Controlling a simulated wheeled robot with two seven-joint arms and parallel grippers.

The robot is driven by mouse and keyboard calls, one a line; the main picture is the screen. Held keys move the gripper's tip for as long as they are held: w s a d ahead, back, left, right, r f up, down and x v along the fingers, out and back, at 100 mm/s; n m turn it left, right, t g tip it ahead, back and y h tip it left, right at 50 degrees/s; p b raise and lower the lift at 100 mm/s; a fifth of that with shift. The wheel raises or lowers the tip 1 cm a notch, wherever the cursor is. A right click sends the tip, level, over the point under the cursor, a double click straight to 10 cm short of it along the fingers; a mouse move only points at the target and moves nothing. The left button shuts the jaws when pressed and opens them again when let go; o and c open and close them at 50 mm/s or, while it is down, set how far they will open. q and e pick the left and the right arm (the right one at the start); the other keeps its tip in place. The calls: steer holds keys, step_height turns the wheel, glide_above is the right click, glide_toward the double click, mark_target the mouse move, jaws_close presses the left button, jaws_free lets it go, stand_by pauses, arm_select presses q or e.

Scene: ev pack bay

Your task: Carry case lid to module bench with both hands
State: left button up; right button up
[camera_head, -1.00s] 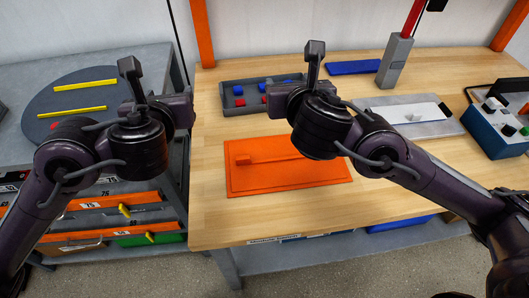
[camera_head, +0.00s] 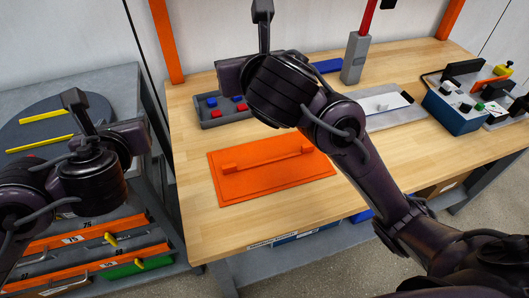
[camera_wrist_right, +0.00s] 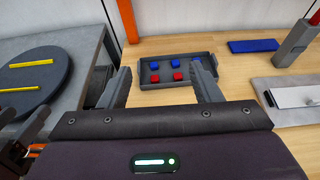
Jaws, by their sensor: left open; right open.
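The case lid looks like a flat orange plate (camera_head: 235,192) with a raised bar handle along it. It lies flat on a wooden-topped bench (camera_head: 215,230). I cannot tell which surface is the module bench. My left gripper (camera_head: 108,118) is open and empty, left of the lid and in front of the grey bench. My right gripper (camera_head: 243,45) is open and empty, raised above the lid's back side. It also shows in the right wrist view (camera_wrist_right: 161,78), fingers apart with the grey tray beyond them. The lid is not in the right wrist view.
A grey tray (camera_head: 213,123) with red and blue blocks stands behind the lid. A grey post (camera_head: 355,58), a grey plate (camera_head: 396,117) and a blue box (camera_head: 452,112) stand to the right. A grey bench (camera_head: 112,82) with a round dark disc (camera_head: 20,130) is at left.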

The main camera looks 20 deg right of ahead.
steer(key=shift+d+r, duration=0.15)
steer(key=shift+r, duration=1.4)
steer(key=shift+f, duration=0.1)
